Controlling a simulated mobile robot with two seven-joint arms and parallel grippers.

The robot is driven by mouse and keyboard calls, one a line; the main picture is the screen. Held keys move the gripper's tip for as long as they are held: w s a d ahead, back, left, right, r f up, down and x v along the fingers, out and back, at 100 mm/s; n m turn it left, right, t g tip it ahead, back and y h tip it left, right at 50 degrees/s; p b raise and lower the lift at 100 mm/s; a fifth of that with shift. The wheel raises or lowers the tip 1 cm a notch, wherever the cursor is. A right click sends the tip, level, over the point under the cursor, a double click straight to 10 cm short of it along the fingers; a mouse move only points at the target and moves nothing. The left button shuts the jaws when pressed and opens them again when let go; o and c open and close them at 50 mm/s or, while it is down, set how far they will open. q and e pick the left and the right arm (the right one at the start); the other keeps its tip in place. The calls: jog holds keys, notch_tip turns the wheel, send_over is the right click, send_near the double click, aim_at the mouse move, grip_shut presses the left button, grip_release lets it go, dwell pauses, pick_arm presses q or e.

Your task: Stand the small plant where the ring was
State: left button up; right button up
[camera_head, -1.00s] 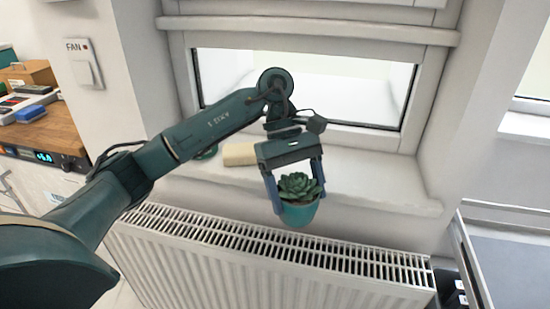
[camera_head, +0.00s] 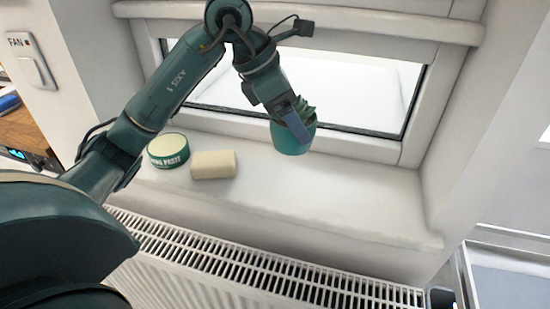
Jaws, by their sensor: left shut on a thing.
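The small plant is a green succulent in a teal pot (camera_head: 291,139). My left gripper (camera_head: 298,122) is shut on it and holds it over the white window sill (camera_head: 330,190), close to the window. The pot looks nearly upright, and I cannot tell whether its base touches the sill. The gripper hides part of the leaves. No ring shows in the view. My right gripper is not in view.
A round green-and-white tin (camera_head: 169,151) and a cream block (camera_head: 214,165) stand on the sill left of the plant. The sill to the right is clear. A white radiator (camera_head: 260,277) is below. A grey-topped surface (camera_head: 505,275) is at the lower right.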

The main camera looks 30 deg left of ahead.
pick_arm(q)
notch_tip(320, 180, down, 6)
jog(key=shift+r, duration=0.25)
jog(key=shift+f, duration=2.2)
jog(key=o, duration=1.2)
jog(key=shift+f, duration=0.1)
jog(key=v, duration=1.2)
